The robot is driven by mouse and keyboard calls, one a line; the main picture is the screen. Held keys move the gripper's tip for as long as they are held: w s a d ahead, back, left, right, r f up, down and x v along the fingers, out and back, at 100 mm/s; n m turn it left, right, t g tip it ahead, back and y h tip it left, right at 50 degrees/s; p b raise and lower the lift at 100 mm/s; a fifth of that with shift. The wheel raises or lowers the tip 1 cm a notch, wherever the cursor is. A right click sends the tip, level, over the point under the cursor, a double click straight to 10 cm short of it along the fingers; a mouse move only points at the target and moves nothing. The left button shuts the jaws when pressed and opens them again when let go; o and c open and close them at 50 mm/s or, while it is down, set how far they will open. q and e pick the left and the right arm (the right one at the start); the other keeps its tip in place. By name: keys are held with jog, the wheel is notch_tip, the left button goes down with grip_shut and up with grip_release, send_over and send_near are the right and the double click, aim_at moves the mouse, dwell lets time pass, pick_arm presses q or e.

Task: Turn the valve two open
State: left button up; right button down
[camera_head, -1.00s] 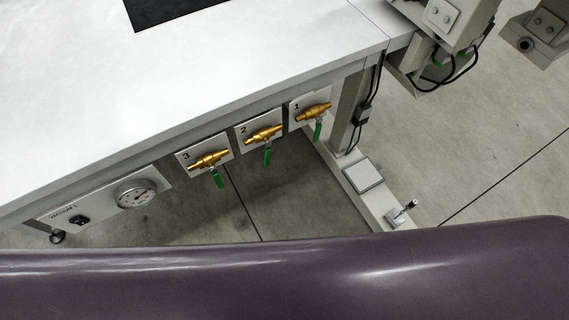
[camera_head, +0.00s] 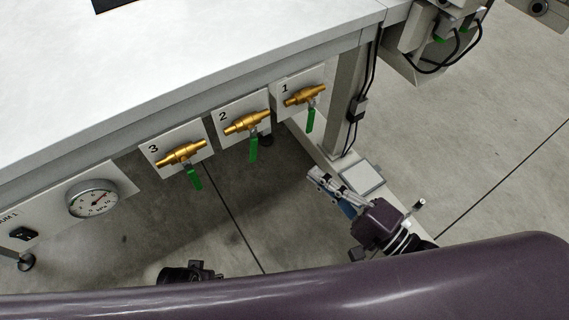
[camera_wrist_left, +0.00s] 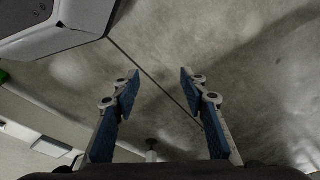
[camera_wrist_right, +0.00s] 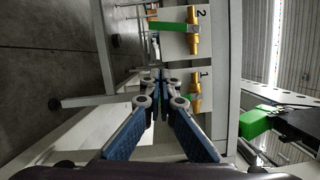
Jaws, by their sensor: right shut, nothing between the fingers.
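Valve two is a brass valve (camera_head: 247,122) with a green handle (camera_head: 253,149) hanging down, on a white plate marked 2 under the table edge. In the right wrist view valve two (camera_wrist_right: 192,31) shows at the top, its green handle (camera_wrist_right: 166,26) pointing left. My right gripper (camera_head: 318,178) is shut and empty, below and right of valve two and apart from it; its fingertips meet in the right wrist view (camera_wrist_right: 160,80). My left gripper (camera_wrist_left: 158,78) is open and empty above the floor. In the head view only a dark part of the left arm shows at the bottom.
Valve one (camera_head: 305,95) and valve three (camera_head: 181,153) flank valve two, with green handles down. A gauge (camera_head: 93,199) and black switch (camera_head: 23,234) are at left. A table leg (camera_head: 349,105) and a pedal plate (camera_head: 361,178) stand near my right gripper. Floor below the valves is clear.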

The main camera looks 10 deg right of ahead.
aim_at(253, 150)
pick_arm(q)
jog(key=r, duration=0.2)
jog(key=w+r+b, duration=0.1)
jog(key=r, duration=0.1)
jog(key=shift+w+d+r, duration=0.1)
jog(key=shift+w, duration=0.1)
pick_arm(e)
jog(key=w+a+r, duration=0.1)
jog(key=w+a, duration=0.5)
jog(key=a, duration=0.3)
jog(key=shift+a, duration=0.4)
jog(key=shift+s, duration=0.1)
